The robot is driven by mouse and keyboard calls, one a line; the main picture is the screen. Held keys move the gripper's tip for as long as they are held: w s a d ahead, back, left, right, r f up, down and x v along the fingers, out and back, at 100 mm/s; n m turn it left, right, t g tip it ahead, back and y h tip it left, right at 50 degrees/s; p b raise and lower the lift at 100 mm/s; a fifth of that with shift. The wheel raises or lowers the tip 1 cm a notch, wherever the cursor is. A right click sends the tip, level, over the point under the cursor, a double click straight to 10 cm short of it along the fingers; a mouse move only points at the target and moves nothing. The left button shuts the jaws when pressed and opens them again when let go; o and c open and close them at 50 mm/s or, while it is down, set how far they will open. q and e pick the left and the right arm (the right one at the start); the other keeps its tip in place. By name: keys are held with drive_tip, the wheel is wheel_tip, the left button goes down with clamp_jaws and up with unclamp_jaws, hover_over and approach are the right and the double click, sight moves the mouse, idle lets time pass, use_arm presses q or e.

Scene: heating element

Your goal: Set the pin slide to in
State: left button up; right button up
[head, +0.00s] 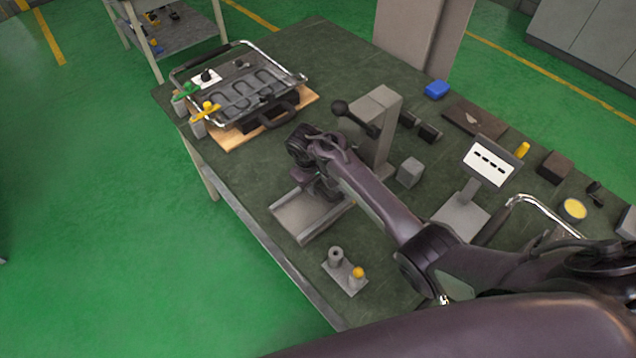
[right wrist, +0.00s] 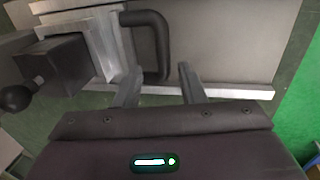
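A grey metal fixture (head: 305,215) with a flat bed and low edges sits near the table's front edge. It also shows in the right wrist view (right wrist: 225,45). A dark U-shaped handle (right wrist: 160,35) stands on a light block there, probably the pin slide's handle. My right gripper (head: 322,192) is low over the fixture. In the right wrist view its two fingers (right wrist: 160,75) are apart, with the handle's near end at the gap between the tips. Contact cannot be told. The pin itself cannot be made out. My left gripper is not in view.
A grey post (head: 378,120) with a dark ball-ended lever (head: 350,112) stands right behind my gripper. A heating plate on a wooden board (head: 230,140) lies at the left. A sign stand (head: 490,162) is at the right.

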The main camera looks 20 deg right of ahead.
wheel_tip(320, 180, up, 6)
drive_tip(key=a, duration=0.1)
drive_tip(key=shift+s+r+b, duration=0.15)
drive_tip(key=shift+s+b, duration=0.05)
drive_tip(key=shift+b, duration=0.15)
idle(0.3)
